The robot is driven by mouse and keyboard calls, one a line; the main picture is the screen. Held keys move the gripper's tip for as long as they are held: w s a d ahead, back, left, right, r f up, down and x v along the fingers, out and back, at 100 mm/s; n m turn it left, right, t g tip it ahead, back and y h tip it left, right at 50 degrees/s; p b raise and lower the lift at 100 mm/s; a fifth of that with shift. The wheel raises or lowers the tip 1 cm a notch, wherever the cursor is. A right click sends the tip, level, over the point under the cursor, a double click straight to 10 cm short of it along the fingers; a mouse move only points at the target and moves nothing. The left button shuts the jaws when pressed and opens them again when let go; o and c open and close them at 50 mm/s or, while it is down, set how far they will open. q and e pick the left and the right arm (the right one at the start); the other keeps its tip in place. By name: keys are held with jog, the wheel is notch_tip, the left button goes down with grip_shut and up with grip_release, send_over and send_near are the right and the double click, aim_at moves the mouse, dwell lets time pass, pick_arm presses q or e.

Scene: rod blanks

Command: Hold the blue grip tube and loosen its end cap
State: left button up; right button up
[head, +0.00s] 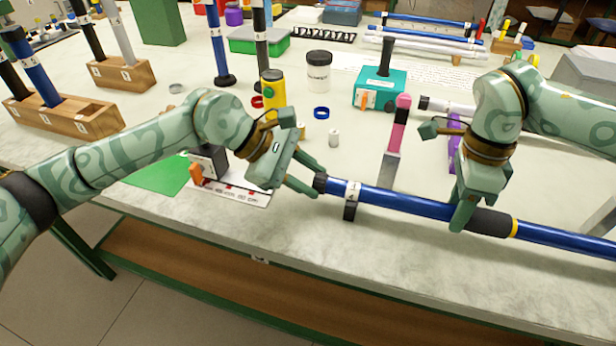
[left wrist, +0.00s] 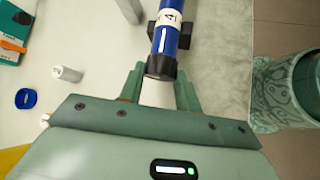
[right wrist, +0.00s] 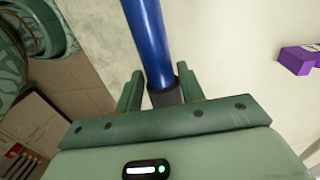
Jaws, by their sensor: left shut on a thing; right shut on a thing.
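The blue grip tube (head: 405,203) lies level along the front of the table and also shows in both wrist views (left wrist: 170,38) (right wrist: 148,35). Its black end cap (head: 320,182) is at its left end. My left gripper (head: 316,187) is shut on the end cap, with a finger on each side in the left wrist view (left wrist: 160,82). My right gripper (head: 462,212) is shut on the tube at its dark grip section (head: 491,222). A dark clip support (head: 351,203) sits around the tube beside a white label marked 4.
A pink-topped stand (head: 397,140) rises just behind the tube. A teal box (head: 380,90) is further back. The table's front strip is clear.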

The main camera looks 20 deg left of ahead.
pick_arm(q)
jog(key=n+g, duration=0.1)
jog(key=g, duration=0.1)
jog(key=w+n+g, duration=0.1)
jog(key=g, duration=0.2)
jog(key=shift+n, duration=0.4)
jog(key=n+g, duration=0.1)
jog(key=g, duration=0.2)
jog(key=n+g, duration=0.1)
jog(key=shift+w+f+n+g+h, duration=0.2)
jog(key=shift+w+n+g+h, duration=0.1)
jog(key=shift+g, duration=0.1)
jog(key=o, duration=1)
jog(key=shift+r, duration=0.1)
notch_tip(320, 180, up, 10)
